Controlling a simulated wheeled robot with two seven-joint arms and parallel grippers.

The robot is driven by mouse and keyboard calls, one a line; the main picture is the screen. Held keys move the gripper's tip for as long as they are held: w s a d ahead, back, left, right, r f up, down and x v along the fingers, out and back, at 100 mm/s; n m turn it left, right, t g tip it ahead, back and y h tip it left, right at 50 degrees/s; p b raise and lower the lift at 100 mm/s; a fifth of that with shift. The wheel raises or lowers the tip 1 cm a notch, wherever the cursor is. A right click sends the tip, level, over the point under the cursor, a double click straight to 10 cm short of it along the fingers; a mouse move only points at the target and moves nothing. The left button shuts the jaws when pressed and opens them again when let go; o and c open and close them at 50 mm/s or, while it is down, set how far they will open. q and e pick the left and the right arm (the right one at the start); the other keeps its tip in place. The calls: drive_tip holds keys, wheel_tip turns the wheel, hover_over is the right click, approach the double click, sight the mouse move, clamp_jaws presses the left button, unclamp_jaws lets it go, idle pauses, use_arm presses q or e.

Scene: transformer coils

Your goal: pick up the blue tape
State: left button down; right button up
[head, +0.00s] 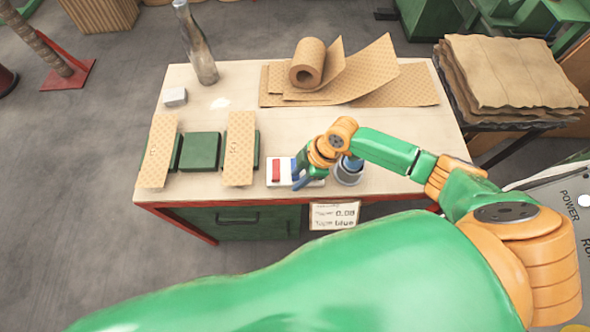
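A white holder (286,184) sits near the front edge of the table, holding a red piece (276,173). A blue piece, which looks like the blue tape (295,171), is at its right side, partly hidden by my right gripper. My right gripper (302,180) reaches down over the right part of the holder, at the blue piece. Its fingertips are small and partly covered, so I cannot tell whether they are open or closed on it. My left gripper is not in view.
A grey round container with a blue top (350,168) stands just right of my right gripper. Patterned strips (240,150) lie across green blocks (200,152) at left. A sign (334,216) hangs in front.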

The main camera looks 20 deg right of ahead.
drive_tip(key=shift+w+f, duration=0.1)
drive_tip(key=shift+w, duration=0.1)
drive_tip(key=shift+c, duration=0.3)
drive_tip(key=shift+s, duration=0.15)
clamp_jaws()
